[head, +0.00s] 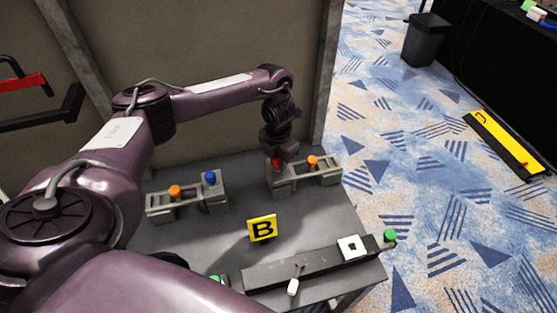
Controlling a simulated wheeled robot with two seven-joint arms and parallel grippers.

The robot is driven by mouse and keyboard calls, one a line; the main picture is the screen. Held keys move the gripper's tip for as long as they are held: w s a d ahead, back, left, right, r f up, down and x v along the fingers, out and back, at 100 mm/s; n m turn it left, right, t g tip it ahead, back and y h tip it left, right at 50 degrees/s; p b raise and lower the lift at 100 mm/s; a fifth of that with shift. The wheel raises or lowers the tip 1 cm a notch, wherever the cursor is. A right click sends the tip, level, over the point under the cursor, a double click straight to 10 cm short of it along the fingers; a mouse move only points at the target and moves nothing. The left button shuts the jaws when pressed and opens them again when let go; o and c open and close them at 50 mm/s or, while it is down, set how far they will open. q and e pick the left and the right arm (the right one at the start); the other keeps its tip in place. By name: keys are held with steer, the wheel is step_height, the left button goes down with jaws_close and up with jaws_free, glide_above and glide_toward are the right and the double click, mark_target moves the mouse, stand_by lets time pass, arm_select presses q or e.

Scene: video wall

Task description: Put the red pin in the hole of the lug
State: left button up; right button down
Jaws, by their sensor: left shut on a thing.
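The red pin (276,163) shows as a small red patch just under my left gripper (277,158). My left arm reaches in from the left, and the gripper points down, shut on the red pin. The pin is over the left end of the right-hand grey fixture (284,182), at its block. I cannot tell whether the pin is in the lug's hole or above it, because the gripper hides most of it. An orange knob (312,162) stands on the same fixture, just right of the gripper. My right gripper is not in view.
A second grey fixture (188,203) on the left carries an orange knob (175,191) and a blue knob (210,178). A yellow B sign (262,228) stands mid-table. A dark bar (310,268) with a white square plate (352,248) lies in front, near a green knob (390,236).

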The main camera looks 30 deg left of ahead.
arm_select(q)
steer(key=shift+f, duration=0.2)
steer(key=o, duration=1.6)
steer(key=shift+c, duration=0.2)
steer(key=shift+r, duration=0.1)
steer(key=shift+r+p, duration=2.6)
steer(key=shift+r, duration=0.85)
